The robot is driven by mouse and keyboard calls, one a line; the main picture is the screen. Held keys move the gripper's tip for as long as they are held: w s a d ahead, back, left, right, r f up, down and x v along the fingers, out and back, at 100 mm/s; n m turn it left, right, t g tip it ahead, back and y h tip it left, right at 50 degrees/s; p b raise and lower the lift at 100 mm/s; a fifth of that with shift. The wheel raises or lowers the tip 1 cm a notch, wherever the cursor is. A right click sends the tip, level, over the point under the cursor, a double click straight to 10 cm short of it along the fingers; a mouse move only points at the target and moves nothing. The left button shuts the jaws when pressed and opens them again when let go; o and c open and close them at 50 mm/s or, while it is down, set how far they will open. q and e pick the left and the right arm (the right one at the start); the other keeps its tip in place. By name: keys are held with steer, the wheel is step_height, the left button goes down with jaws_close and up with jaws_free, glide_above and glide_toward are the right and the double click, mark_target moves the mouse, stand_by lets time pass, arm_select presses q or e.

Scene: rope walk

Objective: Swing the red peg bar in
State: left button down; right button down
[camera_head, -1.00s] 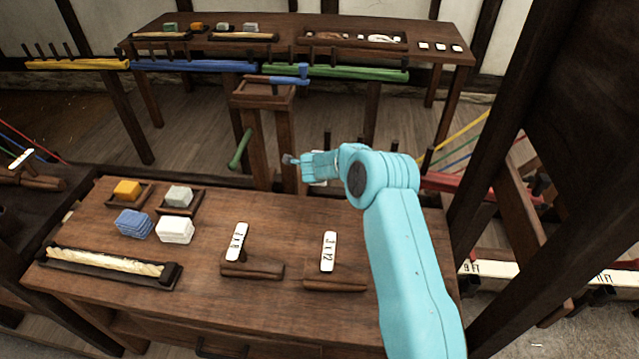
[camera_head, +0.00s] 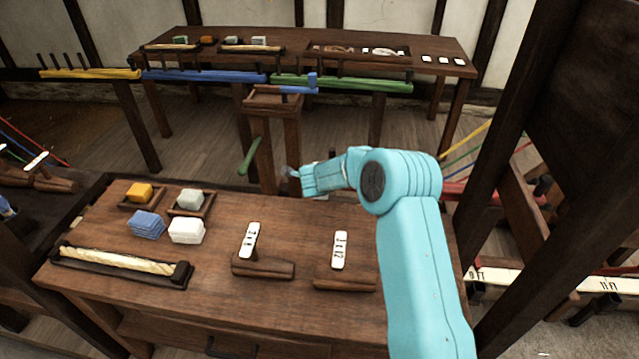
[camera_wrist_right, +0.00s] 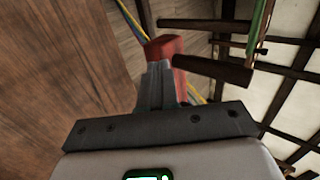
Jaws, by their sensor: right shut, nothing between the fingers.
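The red peg bar (camera_head: 456,190) shows in part behind my right arm, at the right of the head view; much of it is hidden. In the right wrist view a red bar end (camera_wrist_right: 165,46) lies just beyond the fingertips, with a dark peg (camera_wrist_right: 212,71) beside it. My right gripper (camera_head: 290,173) is over the far edge of the near bench, fingers pointing left. In the wrist view its fingers (camera_wrist_right: 156,72) are shut and empty. I cannot tell whether they touch the red bar. My left gripper is not in view.
The near bench (camera_head: 210,290) holds blocks, a rope tray (camera_head: 120,262) and two label stands. Yellow (camera_head: 90,73), blue (camera_head: 200,77) and green (camera_head: 345,84) peg bars run along the back table. A dark post (camera_head: 500,180) stands close at right.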

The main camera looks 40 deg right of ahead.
steer(key=s+a+r+b, duration=0.3)
steer(key=s+a+b, duration=0.3)
steer(key=s+b, duration=0.1)
steer(key=shift+s+a, duration=0.2)
steer(key=shift+s, duration=0.4)
steer(key=shift+r, duration=0.1)
steer(key=shift+s+a, duration=0.1)
